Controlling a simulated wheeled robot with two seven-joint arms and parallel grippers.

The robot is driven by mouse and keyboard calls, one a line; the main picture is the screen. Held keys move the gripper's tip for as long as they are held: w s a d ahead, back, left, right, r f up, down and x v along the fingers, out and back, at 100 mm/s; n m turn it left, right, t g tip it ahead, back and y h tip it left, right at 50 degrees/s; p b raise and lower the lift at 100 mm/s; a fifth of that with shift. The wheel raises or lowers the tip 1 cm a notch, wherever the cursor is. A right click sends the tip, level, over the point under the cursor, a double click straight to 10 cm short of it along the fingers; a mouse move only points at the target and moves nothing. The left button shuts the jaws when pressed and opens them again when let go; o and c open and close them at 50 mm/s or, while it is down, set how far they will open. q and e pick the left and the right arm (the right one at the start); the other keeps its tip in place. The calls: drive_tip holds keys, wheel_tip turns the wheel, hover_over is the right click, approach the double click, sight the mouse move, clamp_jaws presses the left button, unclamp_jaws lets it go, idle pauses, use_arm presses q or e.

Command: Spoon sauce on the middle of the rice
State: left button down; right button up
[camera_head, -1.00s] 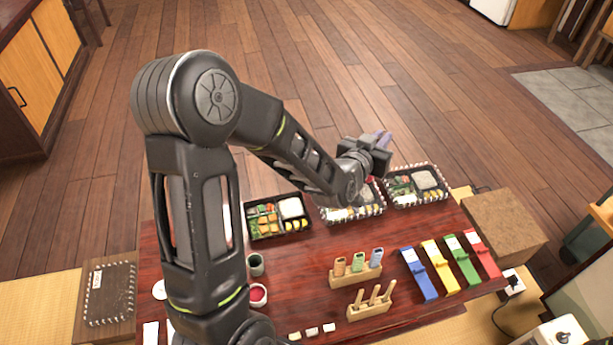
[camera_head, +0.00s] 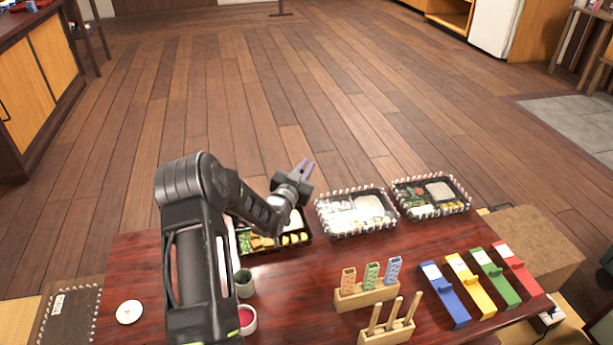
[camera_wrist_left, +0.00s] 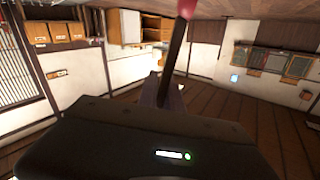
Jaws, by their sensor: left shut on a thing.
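My left gripper (camera_head: 305,171) is above the back edge of the left lunch box (camera_head: 308,240), with its fingers pointing up and away. In the left wrist view it is shut on the dark thin handle of a spoon (camera_wrist_left: 176,55), whose end at the top edge is red. The spoon is hard to make out in the head view. White rice (camera_head: 293,218) lies in the left box, partly hidden by my wrist. More rice shows in the middle box (camera_head: 369,207) and the right box (camera_head: 440,190). A white cup of red sauce (camera_head: 246,319) stands beside my forearm. My right gripper is out of view.
A green cup (camera_head: 244,284) stands behind the sauce cup. A wooden stand (camera_head: 366,297) with coloured pieces and a holder of wooden sticks (camera_head: 386,336) stand front centre. Blue, yellow, green and red packets lie at right. A white lid (camera_head: 129,312) lies at left.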

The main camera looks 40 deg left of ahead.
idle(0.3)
use_arm(q)
drive_tip(key=shift+f+b, duration=1.45)
drive_tip(key=shift+f, duration=1.25)
drive_tip(key=shift+f+b, duration=0.75)
drive_tip(key=shift+f, duration=0.05)
drive_tip(key=shift+s, duration=0.1)
drive_tip(key=shift+s+a, duration=0.65)
drive_tip(key=shift+s, duration=0.15)
drive_tip(key=shift+s+a, duration=0.7)
drive_tip(key=shift+s, duration=0.15)
